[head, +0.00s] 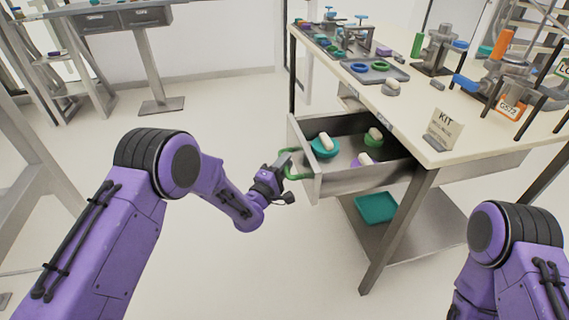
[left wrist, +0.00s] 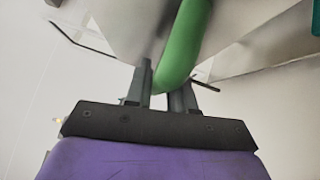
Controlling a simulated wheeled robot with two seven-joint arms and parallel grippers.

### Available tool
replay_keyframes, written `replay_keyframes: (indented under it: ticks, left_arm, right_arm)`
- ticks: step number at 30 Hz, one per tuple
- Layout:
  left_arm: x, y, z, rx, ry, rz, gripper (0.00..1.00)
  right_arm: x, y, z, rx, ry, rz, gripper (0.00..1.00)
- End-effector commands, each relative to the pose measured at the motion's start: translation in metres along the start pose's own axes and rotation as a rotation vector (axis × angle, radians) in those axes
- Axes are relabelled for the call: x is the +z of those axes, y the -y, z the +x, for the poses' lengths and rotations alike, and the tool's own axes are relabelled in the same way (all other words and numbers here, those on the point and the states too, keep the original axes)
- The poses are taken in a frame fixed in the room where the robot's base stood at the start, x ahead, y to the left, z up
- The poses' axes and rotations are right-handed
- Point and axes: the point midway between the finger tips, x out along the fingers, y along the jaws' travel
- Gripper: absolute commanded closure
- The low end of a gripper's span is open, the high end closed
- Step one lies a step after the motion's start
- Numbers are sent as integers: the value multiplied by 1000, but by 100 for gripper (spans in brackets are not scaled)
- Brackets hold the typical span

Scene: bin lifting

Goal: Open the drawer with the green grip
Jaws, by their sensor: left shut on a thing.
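The drawer (head: 312,190) under the workbench stands pulled out, with its inside showing. Its green grip (head: 291,166) is on the drawer's front, at the left end in the head view. My left gripper (head: 280,166) is at the green grip and shut on it. In the left wrist view the green grip (left wrist: 183,50) runs down between the two fingers of my left gripper (left wrist: 160,85). Inside the drawer lie a teal round piece (head: 324,146), a purple piece (head: 364,159) and a green piece, with pale blocks on or by them. My right gripper is out of view.
The workbench top (head: 405,110) carries trays with rings, clamps, a KIT sign (head: 442,130) and an orange-labelled stand (head: 511,107). A teal tray (head: 376,208) lies on the lower shelf.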

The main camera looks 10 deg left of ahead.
Motion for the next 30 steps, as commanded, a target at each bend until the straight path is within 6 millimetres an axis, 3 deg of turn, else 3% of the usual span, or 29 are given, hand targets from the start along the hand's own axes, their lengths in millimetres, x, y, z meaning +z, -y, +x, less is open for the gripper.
replay_keyframes:
  ticks: [1,2,3,4,14,24,30]
  left_arm:
    - [0,0,0,0,-1,1,100]
    - [-1,0,0,0,-1,1,73]
    - [-1,0,0,0,-1,1,60]
    - [-1,0,0,0,-2,1,56]
    - [-1,0,-6,-1,-2,1,56]
    - [-1,1,-80,-3,-2,-1,56]
    - [-1,0,-104,0,-1,1,56]
  right_arm:
    - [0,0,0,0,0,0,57]
    - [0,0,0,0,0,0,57]
    - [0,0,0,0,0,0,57]
    - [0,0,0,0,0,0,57]
    - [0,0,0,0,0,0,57]
    - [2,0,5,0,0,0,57]
    - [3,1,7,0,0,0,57]
